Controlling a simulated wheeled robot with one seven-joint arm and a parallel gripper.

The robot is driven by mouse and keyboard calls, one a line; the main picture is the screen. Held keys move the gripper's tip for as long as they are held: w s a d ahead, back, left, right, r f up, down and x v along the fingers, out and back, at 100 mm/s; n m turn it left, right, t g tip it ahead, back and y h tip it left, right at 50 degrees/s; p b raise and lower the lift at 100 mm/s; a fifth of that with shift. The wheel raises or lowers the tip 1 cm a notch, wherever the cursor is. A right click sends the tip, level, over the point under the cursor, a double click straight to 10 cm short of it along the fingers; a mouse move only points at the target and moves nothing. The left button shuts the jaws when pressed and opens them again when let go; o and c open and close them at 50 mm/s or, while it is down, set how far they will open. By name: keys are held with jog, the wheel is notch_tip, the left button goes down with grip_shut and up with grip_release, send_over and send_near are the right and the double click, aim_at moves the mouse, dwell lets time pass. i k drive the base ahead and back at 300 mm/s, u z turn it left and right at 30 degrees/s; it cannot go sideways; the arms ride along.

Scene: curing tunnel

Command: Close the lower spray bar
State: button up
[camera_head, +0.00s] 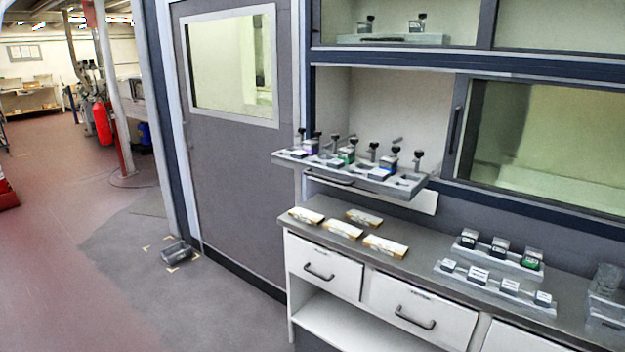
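The lower spray bar (404,187) appears to be the grey tray-like bar that juts out from the open cabinet bay above the counter. Several small dark-topped fittings stand on it, some with blue or green parts. A white front strip with a dark bar handle (328,179) shows just below it. A similar upper bar (393,39) sits inside the compartment above, set back behind the frame, with small fittings on it. My gripper is not in view.
The counter (400,243) under the bar holds several pale labelled blocks (342,229) and grey racks (484,255) of small containers at the right. White drawers (422,311) are shut below. A sliding window (548,140) covers the bay's right side. A grey object (176,252) lies on the floor near the door (235,160). The floor at left is mostly clear.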

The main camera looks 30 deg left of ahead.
aim_at(405, 184)
jog(key=u, duration=0.45)
jog(key=i, duration=0.4)
jog(key=u, duration=1.5)
jog(key=k, duration=1.25)
jog(key=z, duration=0.15)
jog(key=i, duration=1.5)
jog(key=u, duration=0.5)
